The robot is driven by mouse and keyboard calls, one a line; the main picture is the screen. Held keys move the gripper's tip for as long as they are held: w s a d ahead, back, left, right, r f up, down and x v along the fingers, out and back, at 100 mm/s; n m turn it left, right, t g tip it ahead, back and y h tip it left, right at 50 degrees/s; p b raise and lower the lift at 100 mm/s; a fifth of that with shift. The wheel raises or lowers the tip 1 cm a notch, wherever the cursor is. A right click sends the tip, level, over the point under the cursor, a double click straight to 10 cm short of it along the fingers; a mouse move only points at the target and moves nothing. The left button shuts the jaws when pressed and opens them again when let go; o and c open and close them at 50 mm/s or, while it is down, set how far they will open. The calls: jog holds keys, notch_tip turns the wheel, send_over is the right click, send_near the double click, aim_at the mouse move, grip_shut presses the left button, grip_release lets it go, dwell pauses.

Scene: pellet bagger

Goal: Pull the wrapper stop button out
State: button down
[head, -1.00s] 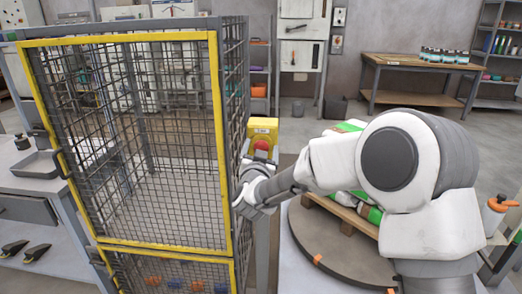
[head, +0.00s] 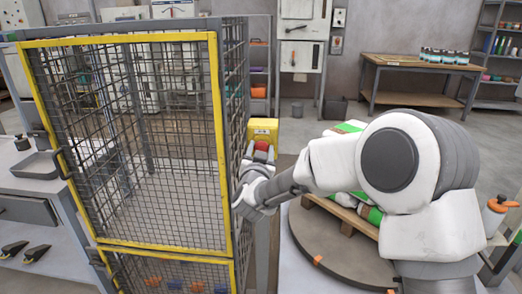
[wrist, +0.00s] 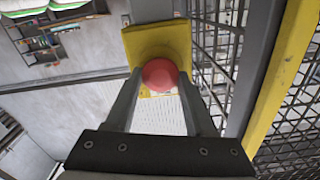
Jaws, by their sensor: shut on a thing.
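The wrapper stop button (wrist: 160,74) is a red mushroom head on a yellow box (wrist: 150,42), which shows upside down in the wrist view. In the head view the yellow box (head: 264,126) stands beside the cage's right side, with the red button (head: 262,146) on its front. My gripper (wrist: 160,78) has one finger on each side of the red head and is shut on it. In the head view my gripper (head: 259,166) reaches the button from below and the front, and hides part of it.
A mesh cage with a yellow-framed door (head: 222,150) stands close to the left of my gripper. A round turntable (head: 330,250) with a pallet and white and green bags is at the right, partly behind my arm. A workbench (head: 420,62) stands at the back right.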

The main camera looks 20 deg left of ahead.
jog(key=shift+s+d+f, duration=0.1)
jog(key=shift+s+f, duration=0.05)
jog(key=shift+s, duration=0.35)
jog(key=shift+c, duration=1.2)
grip_release()
jog(key=shift+s, duration=0.1)
jog(key=p+v, duration=0.2)
jog(key=v, duration=1.5)
jog(key=shift+s, duration=0.25)
jog(key=shift+w, duration=0.1)
